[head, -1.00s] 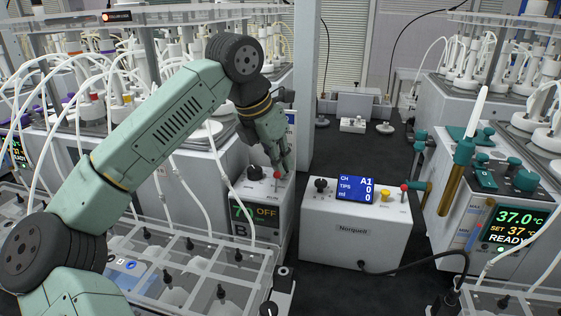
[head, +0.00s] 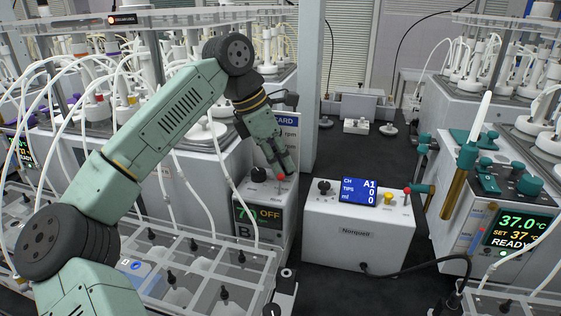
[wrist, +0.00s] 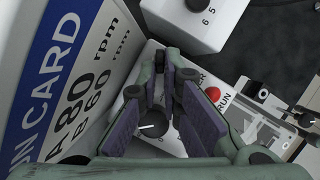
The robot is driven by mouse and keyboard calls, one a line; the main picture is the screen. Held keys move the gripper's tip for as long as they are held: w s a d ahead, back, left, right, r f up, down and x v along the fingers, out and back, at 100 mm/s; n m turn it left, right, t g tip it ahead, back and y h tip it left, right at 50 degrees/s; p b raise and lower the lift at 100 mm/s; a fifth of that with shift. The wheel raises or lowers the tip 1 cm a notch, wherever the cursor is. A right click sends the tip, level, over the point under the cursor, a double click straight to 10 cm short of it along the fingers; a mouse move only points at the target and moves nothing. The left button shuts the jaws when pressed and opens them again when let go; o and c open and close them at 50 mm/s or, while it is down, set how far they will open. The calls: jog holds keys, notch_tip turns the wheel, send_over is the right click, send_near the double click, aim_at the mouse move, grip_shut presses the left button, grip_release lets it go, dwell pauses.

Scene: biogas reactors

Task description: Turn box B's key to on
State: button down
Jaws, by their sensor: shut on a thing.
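My gripper (head: 288,172) points down at the top of box B. In the wrist view its fingertips (wrist: 172,75) come close together beside a partly covered label ending in ER. They are shut on the key, which they hide.
A Norquell box (head: 358,235) with a blue screen stands close on the right. A blue and white card (wrist: 65,75) stands close beside my gripper. Clear-lidded trays (head: 200,270) with tubes lie in front. Dark floor shows behind the Norquell box.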

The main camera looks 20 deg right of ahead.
jog(key=c, duration=1.8)
grip_release()
jog(key=shift+o, duration=0.2)
